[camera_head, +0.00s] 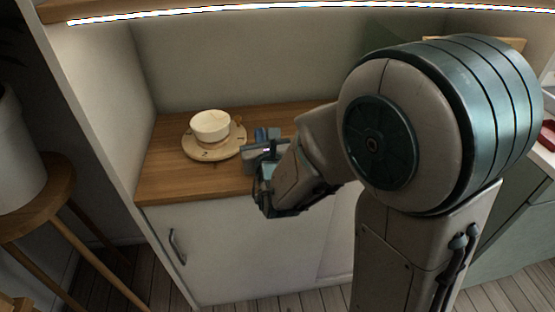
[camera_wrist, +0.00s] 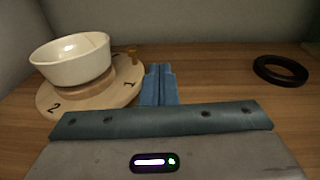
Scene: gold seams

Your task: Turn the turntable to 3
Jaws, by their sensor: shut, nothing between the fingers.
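The turntable (camera_head: 187,147) is a round pale wooden disc on the wooden counter, and it also shows in the wrist view (camera_wrist: 87,101). Its rim carries dark numbers; a 2 and a 1 are readable in the wrist view, and I cannot read a 3. A small brown peg (camera_wrist: 132,54) stands up at its far right edge. A cream bowl (camera_head: 210,125) with a thin seam sits on the disc, also in the wrist view (camera_wrist: 72,60). My gripper (camera_wrist: 158,72) is shut and empty, just right of the disc near the 1; whether it touches the disc I cannot tell.
A black ring (camera_wrist: 280,70) lies on the counter at the right in the wrist view. The counter (camera_wrist: 215,75) between it and my gripper is clear. Walls close in the counter behind and at the left. A round stool (camera_head: 45,197) with a pot stands further left.

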